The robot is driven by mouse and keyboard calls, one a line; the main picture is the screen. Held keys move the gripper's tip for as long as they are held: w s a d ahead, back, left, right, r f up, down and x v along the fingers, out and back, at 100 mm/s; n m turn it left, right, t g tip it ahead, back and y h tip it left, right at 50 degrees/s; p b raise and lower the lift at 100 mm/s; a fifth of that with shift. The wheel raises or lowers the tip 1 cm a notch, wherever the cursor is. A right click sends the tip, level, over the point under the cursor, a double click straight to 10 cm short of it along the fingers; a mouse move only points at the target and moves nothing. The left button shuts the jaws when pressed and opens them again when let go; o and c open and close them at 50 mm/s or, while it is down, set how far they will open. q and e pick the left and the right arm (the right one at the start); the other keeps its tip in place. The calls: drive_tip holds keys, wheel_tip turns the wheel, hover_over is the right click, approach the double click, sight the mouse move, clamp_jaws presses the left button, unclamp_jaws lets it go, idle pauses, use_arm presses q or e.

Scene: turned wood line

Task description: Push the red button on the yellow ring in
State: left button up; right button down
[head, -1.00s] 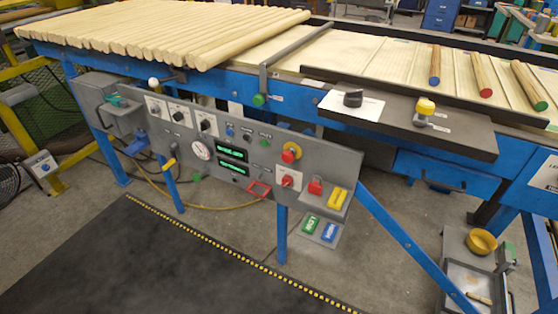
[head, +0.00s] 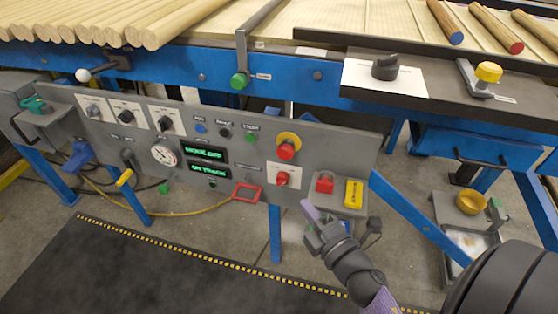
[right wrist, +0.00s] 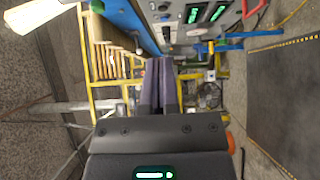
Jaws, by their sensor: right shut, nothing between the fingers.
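The red button (head: 286,151) stands out from the yellow ring (head: 289,138) on the right part of the grey control panel in the head view. My right gripper (head: 308,208) is below and a little right of it, apart from the panel, with its purple fingers pointing up and left. In the right wrist view the two fingers (right wrist: 158,65) lie together, shut with nothing between them. That view shows part of the panel at the top, but I cannot make out the red button there. My left gripper is not in view.
Below the ring is a red switch (head: 283,178) on a white plate. A red block (head: 325,182) and a yellow block (head: 353,193) sit on a small shelf to its right. A red frame (head: 247,193) juts out at lower left. A dark tabletop (head: 440,97) overhangs at the upper right.

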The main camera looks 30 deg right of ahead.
approach(280, 154)
drive_tip(key=w+a, duration=0.3)
drive_tip(key=w, duration=0.1)
drive_tip(key=w+d, duration=0.1)
drive_tip(key=w+d+b, duration=0.1)
drive_tip(key=d, duration=0.1)
drive_tip(key=shift+w+d+b, duration=0.1)
drive_tip(key=shift+w+b, duration=0.2)
drive_tip(key=shift+d, duration=0.1)
